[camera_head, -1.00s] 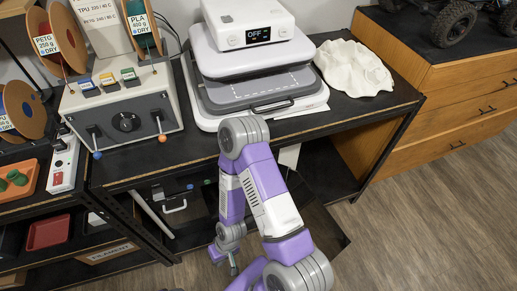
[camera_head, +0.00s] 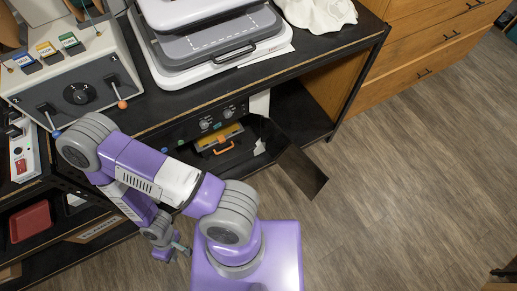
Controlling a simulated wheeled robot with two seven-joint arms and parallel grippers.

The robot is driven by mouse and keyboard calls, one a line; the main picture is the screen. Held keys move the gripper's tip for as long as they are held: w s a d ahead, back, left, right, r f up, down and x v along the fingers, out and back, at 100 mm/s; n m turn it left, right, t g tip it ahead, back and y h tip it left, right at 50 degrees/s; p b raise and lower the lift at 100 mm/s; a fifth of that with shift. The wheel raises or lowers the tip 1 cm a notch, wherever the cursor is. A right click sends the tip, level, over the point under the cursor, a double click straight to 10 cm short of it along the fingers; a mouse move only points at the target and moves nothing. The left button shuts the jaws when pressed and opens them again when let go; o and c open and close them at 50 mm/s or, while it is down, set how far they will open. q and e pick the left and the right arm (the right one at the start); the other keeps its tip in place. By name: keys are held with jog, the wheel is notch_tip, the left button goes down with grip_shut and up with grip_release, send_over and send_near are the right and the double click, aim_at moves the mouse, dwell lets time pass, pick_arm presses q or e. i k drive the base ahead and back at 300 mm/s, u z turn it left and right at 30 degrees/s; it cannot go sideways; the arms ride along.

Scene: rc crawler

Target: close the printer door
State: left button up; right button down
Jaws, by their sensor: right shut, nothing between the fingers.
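The printer (camera_head: 205,122) sits on the shelf under the black bench, with knobs on its front panel. Its dark door (camera_head: 302,172) stands open, swung out to the right past the bench edge over the floor. Inside the open front I see a yellow part and an orange handle (camera_head: 222,150). My right gripper (camera_head: 181,248) is low, left of and below the printer opening, apart from the door. It is shut and empty. My left gripper is not in view.
A grey box with levers (camera_head: 78,95) and a grey press (camera_head: 205,45) stand on the bench top (camera_head: 300,68). A red tray (camera_head: 30,222) is on the left shelf. The wooden floor (camera_head: 410,190) right of the door is clear.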

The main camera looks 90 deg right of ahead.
aim_at(305, 173)
jog(key=u, duration=0.45)
jog(key=k, duration=2.55)
jog(key=z, duration=1.5)
jog(key=i, duration=0.55)
jog(key=u, duration=0.25)
jog(key=k, duration=0.35)
jog(key=z, duration=0.05)
